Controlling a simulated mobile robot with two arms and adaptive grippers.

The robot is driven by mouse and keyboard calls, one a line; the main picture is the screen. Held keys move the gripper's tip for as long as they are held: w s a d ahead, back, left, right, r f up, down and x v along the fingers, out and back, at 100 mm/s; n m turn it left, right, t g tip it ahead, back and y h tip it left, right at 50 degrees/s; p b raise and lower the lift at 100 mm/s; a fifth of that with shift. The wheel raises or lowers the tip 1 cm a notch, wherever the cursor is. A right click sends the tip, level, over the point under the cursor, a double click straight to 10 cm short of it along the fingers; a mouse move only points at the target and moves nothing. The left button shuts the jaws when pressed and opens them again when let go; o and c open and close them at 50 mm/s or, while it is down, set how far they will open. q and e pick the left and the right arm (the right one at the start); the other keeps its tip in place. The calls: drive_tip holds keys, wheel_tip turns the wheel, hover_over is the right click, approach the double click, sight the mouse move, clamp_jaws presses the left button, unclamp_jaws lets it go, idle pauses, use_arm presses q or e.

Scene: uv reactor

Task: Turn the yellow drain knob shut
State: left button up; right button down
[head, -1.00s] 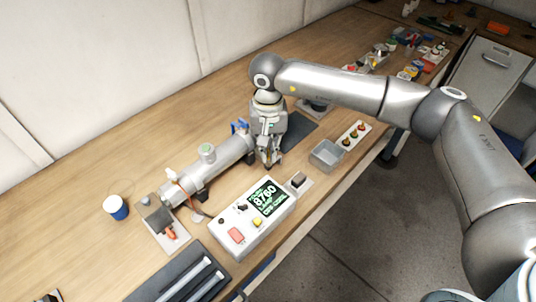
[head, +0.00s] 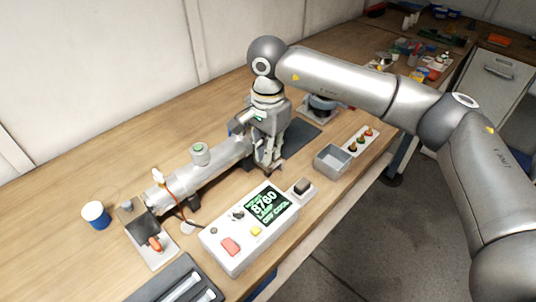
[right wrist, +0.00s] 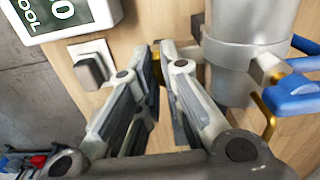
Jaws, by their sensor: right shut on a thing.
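The steel reactor cylinder (head: 210,168) lies on the wooden bench; it also shows in the right wrist view (right wrist: 245,60). My right gripper (head: 270,168) points down at the cylinder's right end. In the right wrist view my right gripper (right wrist: 158,62) has its fingertips close together beside the cylinder. A small yellow piece, seemingly the drain knob (right wrist: 157,70), shows between the fingertips, which are shut on it. Most of the knob is hidden by the fingers, so its turn angle cannot be told. My left gripper is not in view.
A white control box (head: 250,228) with a lit display stands in front of the cylinder. A blue valve handle (right wrist: 295,98) is close to the gripper. A grey open bin (head: 333,160) is to the right.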

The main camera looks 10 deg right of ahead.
drive_tip(key=shift+m, duration=0.5)
drive_tip(key=c, duration=1.6)
unclamp_jaws()
wheel_tip(320, 180, up, 12)
